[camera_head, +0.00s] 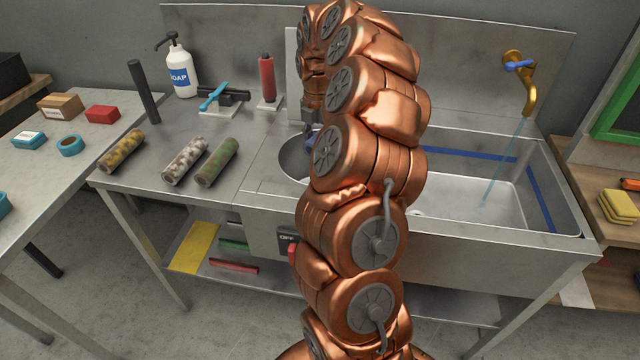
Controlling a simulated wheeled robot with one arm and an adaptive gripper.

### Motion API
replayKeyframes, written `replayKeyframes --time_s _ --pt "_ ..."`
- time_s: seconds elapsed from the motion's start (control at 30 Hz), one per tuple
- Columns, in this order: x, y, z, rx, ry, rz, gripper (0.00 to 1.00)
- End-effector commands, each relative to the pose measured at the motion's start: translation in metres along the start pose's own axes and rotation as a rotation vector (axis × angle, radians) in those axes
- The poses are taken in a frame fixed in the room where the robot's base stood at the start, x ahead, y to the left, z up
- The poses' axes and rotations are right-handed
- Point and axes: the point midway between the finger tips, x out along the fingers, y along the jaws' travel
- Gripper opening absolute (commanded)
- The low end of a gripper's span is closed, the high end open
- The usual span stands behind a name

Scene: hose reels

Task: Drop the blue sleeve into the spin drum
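My copper arm fills the middle of the view and hides much of the scene. Its gripper (309,124) points down over the round spin drum (288,165), left of the sink. A small dark blue piece (308,142), which may be the blue sleeve, shows just below the gripper at the drum's mouth. Most of it is hidden behind my arm. I cannot tell whether the fingers are closed on it. Only the drum's left rim and part of its inside show.
Yellow-patterned (122,151), grey-white (185,161) and green (217,162) sleeves lie on the counter left of the drum. A dark upright post (144,92), soap bottle (180,70) and red cylinder (267,78) stand behind. Water runs from a brass tap (528,85) into the sink (475,200).

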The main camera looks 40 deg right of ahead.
Motion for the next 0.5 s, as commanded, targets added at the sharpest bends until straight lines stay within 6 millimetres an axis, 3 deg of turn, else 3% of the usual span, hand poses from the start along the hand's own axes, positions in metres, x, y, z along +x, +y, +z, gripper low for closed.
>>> replayKeyframes --time_s 0.1,0.13,0.4,0.5 --pt "-0.0007 0.0003 -0.0002 -0.001 0.000 0.000 0.11" --pt "-0.0007 0.0003 -0.0002 -0.001 0.000 0.000 0.48" --pt "-0.0006 0.0004 -0.0004 -0.001 0.000 0.000 0.76" --pt "-0.0006 0.0004 -0.0005 -0.001 0.000 0.000 0.76"
